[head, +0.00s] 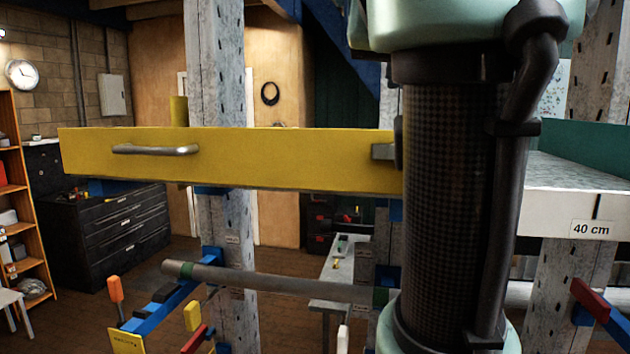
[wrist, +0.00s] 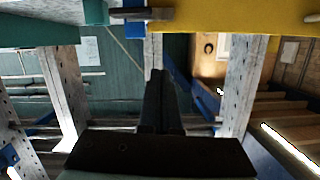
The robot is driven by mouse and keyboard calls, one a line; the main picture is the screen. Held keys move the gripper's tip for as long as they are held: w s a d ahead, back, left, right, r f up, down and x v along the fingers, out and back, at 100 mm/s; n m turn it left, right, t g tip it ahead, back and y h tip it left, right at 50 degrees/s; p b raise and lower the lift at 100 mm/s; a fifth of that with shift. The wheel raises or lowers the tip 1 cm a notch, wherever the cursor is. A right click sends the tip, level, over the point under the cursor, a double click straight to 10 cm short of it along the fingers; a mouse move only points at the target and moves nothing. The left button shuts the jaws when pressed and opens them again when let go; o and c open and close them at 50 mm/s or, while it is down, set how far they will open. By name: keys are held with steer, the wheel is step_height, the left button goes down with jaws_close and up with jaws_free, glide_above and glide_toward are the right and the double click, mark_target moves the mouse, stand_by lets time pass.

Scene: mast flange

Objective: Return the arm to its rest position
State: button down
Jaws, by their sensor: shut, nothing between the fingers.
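My gripper (wrist: 158,75) shows in the wrist view as two dark fingers close together, pointing away from the camera. It is shut and holds nothing. No object touches the fingertips in that view. In the head view my arm fills the right centre as a dark column, and the gripper is not seen there. A yellow beam (head: 260,158) with a metal handle (head: 155,150) runs level behind my arm, which hides its right end. The beam also shows at the top right of the wrist view (wrist: 215,16).
Perforated grey posts (head: 221,90) stand behind the beam. A white ledge labelled 40 cm (head: 560,205) and a green panel (head: 590,136) lie right of my arm. A grey pipe (head: 270,282) crosses below. Clamps and coloured-handled tools are at lower left. Black drawers (head: 110,235) stand farther back.

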steer(key=a+f+n+t+y+b, duration=0.2)
steer(key=a+f+t+b, duration=0.2)
steer(key=a+f+t, duration=0.15)
steer(key=s+a+f+n+t+y+b, duration=0.1)
steer(key=s+a+t, duration=0.1)
steer(key=s, duration=0.4)
steer(key=s+a+f+n+t+b, duration=0.1)
steer(key=s+a+f+t+b, duration=0.1)
steer(key=s, duration=0.4)
steer(key=a+t, duration=0.1)
steer(key=t, duration=0.1)
steer(key=shift+s+f+t+y, duration=0.25)
steer(key=shift+s+t+y, duration=0.1)
steer(key=shift+y, duration=0.05)
stand_by(0.6)
